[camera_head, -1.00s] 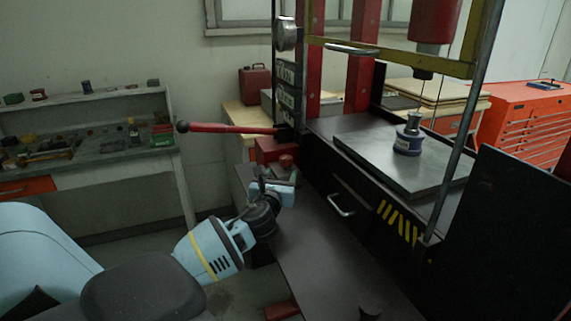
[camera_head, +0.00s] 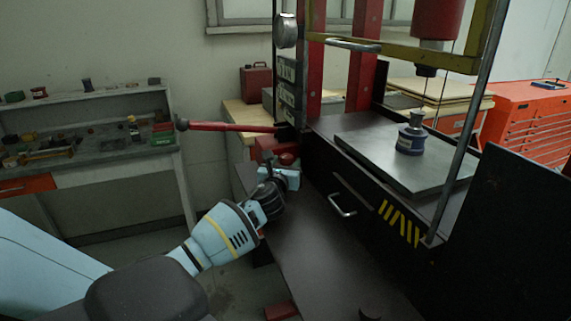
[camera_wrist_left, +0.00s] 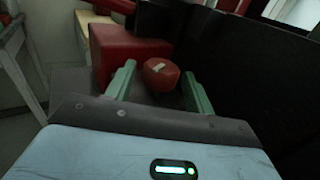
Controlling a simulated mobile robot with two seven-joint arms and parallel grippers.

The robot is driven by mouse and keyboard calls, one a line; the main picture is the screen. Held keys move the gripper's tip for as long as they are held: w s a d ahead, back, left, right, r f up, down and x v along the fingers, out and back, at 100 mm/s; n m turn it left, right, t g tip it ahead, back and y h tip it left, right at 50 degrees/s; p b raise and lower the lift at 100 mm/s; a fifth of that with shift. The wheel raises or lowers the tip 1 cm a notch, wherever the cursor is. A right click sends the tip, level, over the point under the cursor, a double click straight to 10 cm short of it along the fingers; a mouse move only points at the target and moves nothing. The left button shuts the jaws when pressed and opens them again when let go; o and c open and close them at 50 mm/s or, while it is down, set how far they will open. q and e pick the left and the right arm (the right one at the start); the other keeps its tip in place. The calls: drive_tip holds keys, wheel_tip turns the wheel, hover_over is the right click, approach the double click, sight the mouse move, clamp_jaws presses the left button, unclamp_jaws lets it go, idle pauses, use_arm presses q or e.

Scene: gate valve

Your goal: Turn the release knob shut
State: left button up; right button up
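The release knob (camera_head: 287,159) is a small red knob beside the red pump block at the press's left side, partly hidden by my left gripper in the head view. In the left wrist view the knob (camera_wrist_left: 161,76) has a pale mark on its face and lies between the two pale green fingertips. My left gripper (camera_wrist_left: 159,70) is open, one finger on each side of the knob, with a visible gap on both sides. It also shows in the head view (camera_head: 281,170), close at the knob. My right gripper is not in view.
A red pump lever (camera_head: 225,127) sticks out left above the knob. The red block (camera_wrist_left: 125,50) stands just left of the knob. The black press frame (camera_head: 330,170) with a drawer handle is close on the right. Workbench (camera_head: 80,187) at the far left.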

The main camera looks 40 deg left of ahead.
use_arm(q)
drive_tip(key=c, duration=0.8)
